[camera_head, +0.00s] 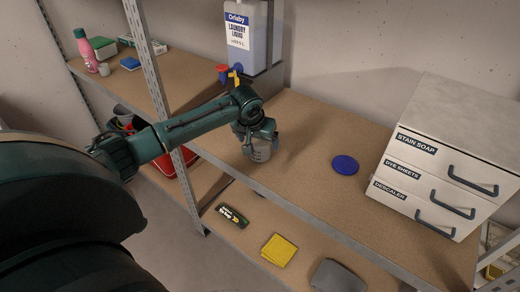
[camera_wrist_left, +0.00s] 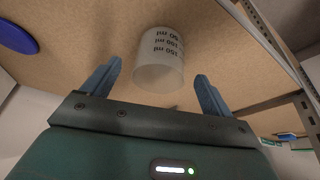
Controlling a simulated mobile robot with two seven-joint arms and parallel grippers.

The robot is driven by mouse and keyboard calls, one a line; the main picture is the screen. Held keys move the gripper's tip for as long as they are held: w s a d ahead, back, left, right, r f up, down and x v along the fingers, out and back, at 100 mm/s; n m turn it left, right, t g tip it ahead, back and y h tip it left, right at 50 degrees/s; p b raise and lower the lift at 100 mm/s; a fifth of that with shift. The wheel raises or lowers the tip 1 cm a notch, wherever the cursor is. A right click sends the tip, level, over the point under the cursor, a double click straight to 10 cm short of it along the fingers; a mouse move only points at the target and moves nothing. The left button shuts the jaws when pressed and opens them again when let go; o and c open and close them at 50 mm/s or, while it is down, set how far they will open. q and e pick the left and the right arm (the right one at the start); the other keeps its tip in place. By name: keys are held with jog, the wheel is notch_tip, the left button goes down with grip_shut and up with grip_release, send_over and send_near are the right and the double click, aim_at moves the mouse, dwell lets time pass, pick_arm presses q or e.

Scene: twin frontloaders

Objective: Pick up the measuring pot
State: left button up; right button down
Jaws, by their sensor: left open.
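The measuring pot (camera_wrist_left: 160,72) is a small clear cup with dark ml markings. In the left wrist view it appears between the two blue fingers, with a gap on either side; I cannot tell how deep it sits between them. In the head view the pot (camera_head: 263,153) stands on the brown shelf board, its upper part hidden by my left gripper (camera_head: 258,138). My left gripper (camera_wrist_left: 158,70) is open and empty, close above the pot. My right gripper is not in view.
A laundry liquid dispenser (camera_head: 238,40) with red and yellow taps stands behind my left forearm. A blue disc (camera_head: 345,165) lies on the board to the right, before a labelled drawer unit (camera_head: 440,150). A metal shelf post (camera_head: 165,105) rises left. The lower shelf holds a yellow cloth (camera_head: 279,250).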

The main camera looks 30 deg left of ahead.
pick_arm(q)
jog(key=x, duration=0.5)
jog(key=shift+w, duration=0.1)
jog(key=shift+c, duration=0.3)
jog(key=c, duration=1)
